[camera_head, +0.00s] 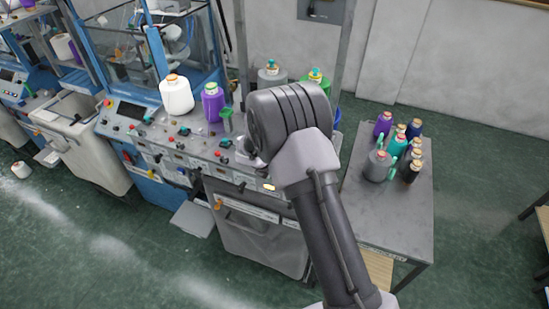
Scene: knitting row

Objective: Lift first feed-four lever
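The grey knitting machine front panel (205,150) runs across the middle. I cannot read the feed labels, so I cannot tell which is the first feed-four lever. My arm reaches up from the bottom right and its dark wrist covers the right end of the panel. A light grey piece below the wrist may be my gripper (241,160). Its fingers are hidden.
A white cone (177,95) and a purple cone (213,102) stand on the machine. More cones stand behind my wrist. A grey table (392,218) at right holds several cones. A grey bin (258,238) stands below the panel.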

